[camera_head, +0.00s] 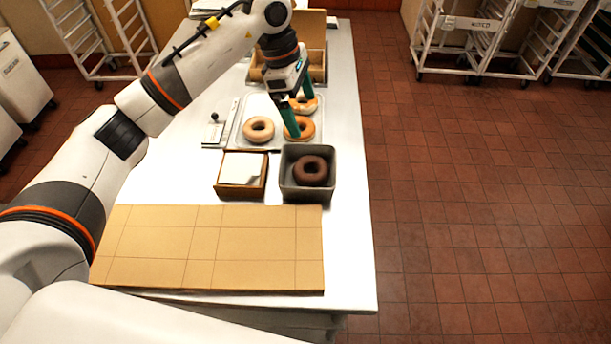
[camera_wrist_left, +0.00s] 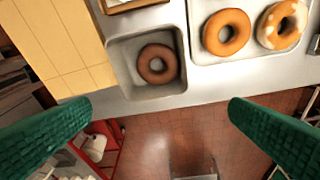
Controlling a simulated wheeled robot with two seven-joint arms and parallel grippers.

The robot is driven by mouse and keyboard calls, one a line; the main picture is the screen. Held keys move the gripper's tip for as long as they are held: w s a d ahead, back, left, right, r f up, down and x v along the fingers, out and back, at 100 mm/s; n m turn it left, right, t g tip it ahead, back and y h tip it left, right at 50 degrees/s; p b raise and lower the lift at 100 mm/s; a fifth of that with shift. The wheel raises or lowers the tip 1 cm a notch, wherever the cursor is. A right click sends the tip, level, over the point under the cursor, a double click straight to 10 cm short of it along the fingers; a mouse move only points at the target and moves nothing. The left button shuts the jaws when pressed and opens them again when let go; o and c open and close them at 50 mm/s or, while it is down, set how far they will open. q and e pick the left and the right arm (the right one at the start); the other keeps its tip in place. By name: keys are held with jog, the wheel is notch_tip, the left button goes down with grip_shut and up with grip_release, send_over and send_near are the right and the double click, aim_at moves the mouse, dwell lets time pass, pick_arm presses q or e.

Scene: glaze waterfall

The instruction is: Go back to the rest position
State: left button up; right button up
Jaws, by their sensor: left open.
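My left gripper (camera_head: 301,112) is open and empty, with green fingers pointing down over the far part of the white table near the donut tray. In the left wrist view its two green fingers (camera_wrist_left: 160,110) are spread wide with nothing between them. A chocolate donut (camera_head: 312,171) lies in a grey metal bin (camera_head: 291,193); it also shows in the left wrist view (camera_wrist_left: 158,64). An orange-glazed donut (camera_head: 299,128), a pale donut (camera_head: 258,129) and a donut with white icing (camera_head: 305,104) lie on a metal tray (camera_head: 237,143). My right gripper is in neither view.
A brown box of white paper sheets (camera_head: 240,187) stands left of the bin. A tan, grid-lined board (camera_head: 210,248) covers the table's near part. A cardboard box (camera_head: 316,64) stands behind the tray. White racks (camera_head: 470,40) stand beyond the open tiled floor at right.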

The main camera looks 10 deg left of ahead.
pick_arm(q)
jog(key=v, duration=0.3)
jog(key=shift+a+r+b, duration=0.1)
jog(key=shift+r+b, duration=0.2)
jog(key=shift+r, duration=0.05)
